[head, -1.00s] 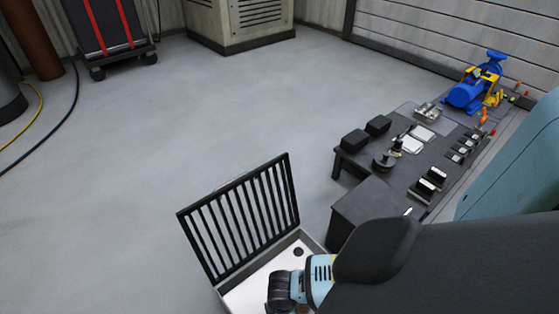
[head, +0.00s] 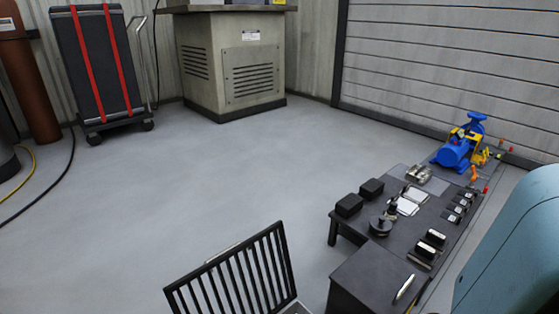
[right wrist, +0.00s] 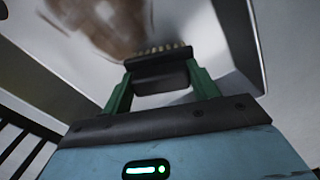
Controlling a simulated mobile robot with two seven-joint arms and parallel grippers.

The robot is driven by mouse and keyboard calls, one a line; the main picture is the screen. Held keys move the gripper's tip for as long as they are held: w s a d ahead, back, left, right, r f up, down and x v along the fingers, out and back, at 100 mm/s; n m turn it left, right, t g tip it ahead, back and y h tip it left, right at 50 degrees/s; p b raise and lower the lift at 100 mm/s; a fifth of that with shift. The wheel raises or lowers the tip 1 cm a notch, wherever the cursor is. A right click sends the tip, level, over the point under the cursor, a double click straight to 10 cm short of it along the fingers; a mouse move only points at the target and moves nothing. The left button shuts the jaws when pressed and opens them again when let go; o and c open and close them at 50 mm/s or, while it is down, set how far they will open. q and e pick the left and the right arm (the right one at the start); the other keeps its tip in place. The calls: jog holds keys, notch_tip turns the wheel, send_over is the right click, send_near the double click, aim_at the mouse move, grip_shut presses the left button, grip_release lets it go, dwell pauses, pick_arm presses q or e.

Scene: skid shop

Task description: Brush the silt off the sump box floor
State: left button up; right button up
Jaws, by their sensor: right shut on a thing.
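In the right wrist view my right gripper (right wrist: 160,76) is shut on a dark brush (right wrist: 160,62) with pale bristles along its far edge. The brush is inside the sump box, whose side wall (right wrist: 246,40) rises on the right. A blurred brown patch of silt (right wrist: 105,22) lies on the pale box floor (right wrist: 70,62), beyond and left of the bristles. I cannot tell whether the bristles touch the floor. In the head view the box is almost wholly below the frame, and its barred grate (head: 235,275) stands raised. My left gripper is not in view.
A dark low bench (head: 370,280) with small parts stands right of the grate, and a blue pump (head: 457,150) is at its far end. A cabinet (head: 230,62) and a red-strapped cart (head: 97,62) stand at the back. Grey floor between is clear.

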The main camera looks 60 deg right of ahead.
jog(key=shift+f+b, duration=0.65)
jog(key=shift+f, duration=0.25)
jog(key=shift+s+d+r+p, duration=0.1)
jog(key=shift+s+d+p, duration=0.1)
jog(key=shift+d, duration=0.45)
jog(key=shift+s+d+p, duration=0.15)
jog(key=shift+d+p, duration=0.1)
jog(key=shift+d, duration=0.35)
jog(key=shift+s+d+r+p, duration=0.1)
jog(key=shift+s+d+p, duration=0.1)
jog(key=shift+d, duration=0.45)
jog(key=shift+f, duration=0.1)
jog(key=shift+d, duration=0.1)
jog(key=shift+s+d+f, duration=0.1)
jog(key=shift+s+d, duration=0.05)
jog(key=shift+d, duration=0.55)
jog(key=shift+s+d, duration=0.15)
jog(key=shift+d, duration=0.5)
jog(key=shift+s+d, duration=0.1)
jog(key=shift+d, duration=0.35)
jog(key=shift+d, duration=0.15)
